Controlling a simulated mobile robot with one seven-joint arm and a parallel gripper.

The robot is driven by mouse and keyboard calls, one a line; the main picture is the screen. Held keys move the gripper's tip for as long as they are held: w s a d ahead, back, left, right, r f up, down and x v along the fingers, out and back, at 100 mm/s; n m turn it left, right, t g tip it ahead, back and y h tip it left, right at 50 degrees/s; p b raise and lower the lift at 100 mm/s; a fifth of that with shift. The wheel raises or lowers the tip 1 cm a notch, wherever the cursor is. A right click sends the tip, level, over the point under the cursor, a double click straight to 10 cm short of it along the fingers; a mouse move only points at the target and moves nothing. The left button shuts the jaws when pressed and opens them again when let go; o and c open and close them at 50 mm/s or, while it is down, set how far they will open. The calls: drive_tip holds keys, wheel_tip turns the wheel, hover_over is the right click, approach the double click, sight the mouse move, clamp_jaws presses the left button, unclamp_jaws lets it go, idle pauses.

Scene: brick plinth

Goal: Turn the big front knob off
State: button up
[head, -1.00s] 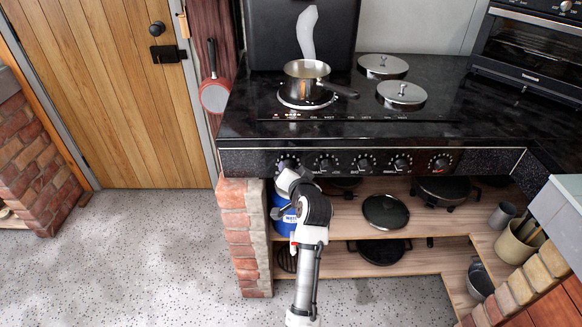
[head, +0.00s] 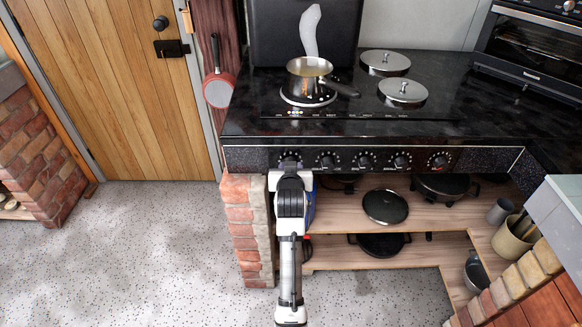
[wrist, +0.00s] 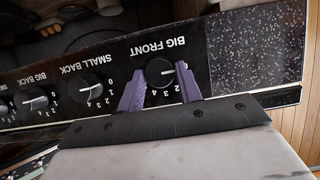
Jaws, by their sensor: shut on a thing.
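The big front knob (wrist: 160,72) is a round black dial under the label BIG FRONT, which appears upside down in the wrist view. A white mark on the knob points to the right, and its printed numbers lie below it. My gripper (wrist: 161,87) is shut on this knob, with one purple finger on its left and one on its right. The right finger hides part of the dial.
More knobs (head: 362,161) run right along the panel. A steaming saucepan (head: 309,67) stands on the front left burner, its handle pointing right. Two lidded burners (head: 402,91) are beside it. Shelves with pans (head: 385,207) lie below, beside a brick pillar (head: 246,225).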

idle(0.4)
drive_tip(key=o, duration=1)
drive_tip(key=b+v, duration=0.2)
drive_tip(key=v, duration=1.2)
drive_tip(key=shift+w, duration=0.1)
